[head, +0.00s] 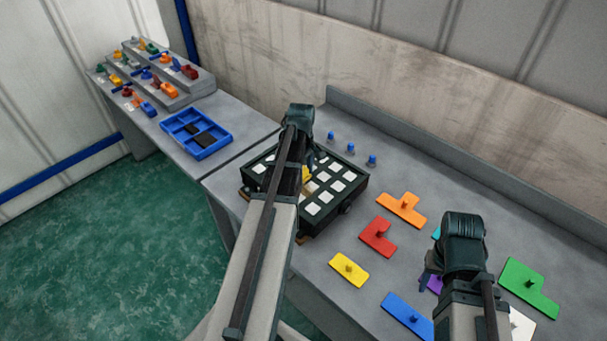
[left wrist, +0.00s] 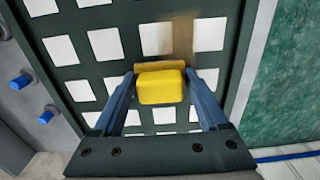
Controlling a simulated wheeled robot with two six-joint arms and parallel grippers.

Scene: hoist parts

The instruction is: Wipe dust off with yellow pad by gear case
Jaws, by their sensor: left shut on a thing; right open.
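The yellow pad (left wrist: 161,87) is held between the two fingers of my left gripper (left wrist: 160,95); a tan strip shows along its far edge. In the head view the pad (head: 306,173) is partly hidden by my left arm. It is over the dark gear case (head: 342,207), whose top is a grid with white squares. I cannot tell whether the pad touches the top. A brownish dust patch (left wrist: 182,36) lies on the grid just beyond the pad in the left wrist view. My right gripper (head: 430,272) is open and empty above the bench's right part.
Flat knobbed pieces lie right of the case: orange (head: 402,207), red (head: 377,236), yellow (head: 349,268), blue (head: 407,315) and green (head: 528,287). Blue pegs (head: 351,148) stand behind the case. A blue tray (head: 213,148) and a stepped rack (head: 185,96) are on the left bench.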

